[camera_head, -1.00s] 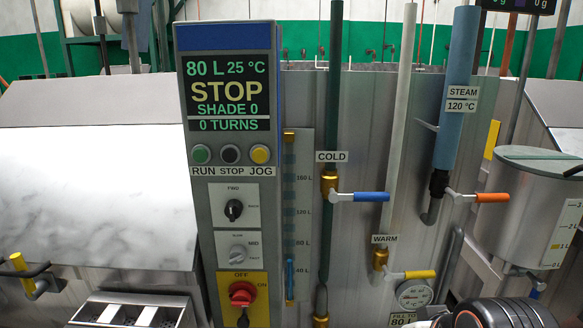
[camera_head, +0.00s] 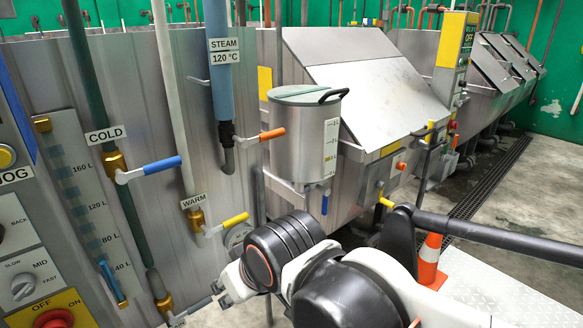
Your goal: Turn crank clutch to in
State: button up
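No part labelled as a crank clutch can be made out. A small yellow-ended lever (camera_head: 385,202) sits low on the front of the steel machine at centre right. A taller dark lever with a yellow top (camera_head: 430,131) stands behind it. I cannot tell whether either one is the crank clutch. My arm, black and white, crosses the lower middle. What seems to be my gripper (camera_head: 224,288) is at its left end, pale and small, in front of the panel below the warm valve. Its finger opening is not clear, and it appears apart from both levers.
The cold valve (camera_head: 153,168), warm valve (camera_head: 232,221) and steam valve (camera_head: 265,135) project from the left panel. A lidded steel pot (camera_head: 298,140) hangs beside them. An orange cone (camera_head: 430,262) stands on the right. Open floor (camera_head: 530,205) lies beyond it.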

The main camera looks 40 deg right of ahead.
aim_at(400, 166)
jog(key=z, duration=1.95)
